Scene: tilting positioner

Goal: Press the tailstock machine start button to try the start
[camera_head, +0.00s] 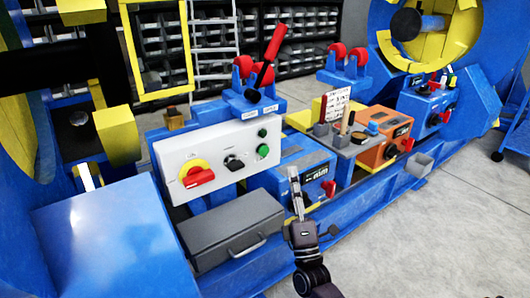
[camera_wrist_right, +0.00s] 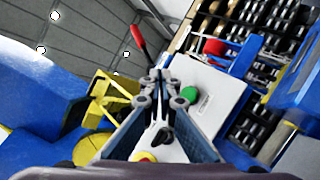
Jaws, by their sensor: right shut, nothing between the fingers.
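The white control panel (camera_head: 215,148) faces me on the blue machine. At its right end are a green button (camera_head: 263,151) and a smaller dark green round element (camera_head: 262,133) above it. A black knob (camera_head: 234,162) and a red rotary switch on a yellow plate (camera_head: 198,177) sit further left. My right gripper (camera_head: 293,172) is shut and empty, in front and to the right of the panel in the head view. In the right wrist view its fingertips (camera_wrist_right: 158,75) lie left of a green button (camera_wrist_right: 190,95); I see no contact. My left gripper is out of view.
A grey toolbox (camera_head: 228,228) stands below the panel. A red-handled lever (camera_head: 270,55) rises above it. Blue (camera_head: 305,165) and orange (camera_head: 385,130) boxes line the bed to the right. Grey floor (camera_head: 430,220) is open at right.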

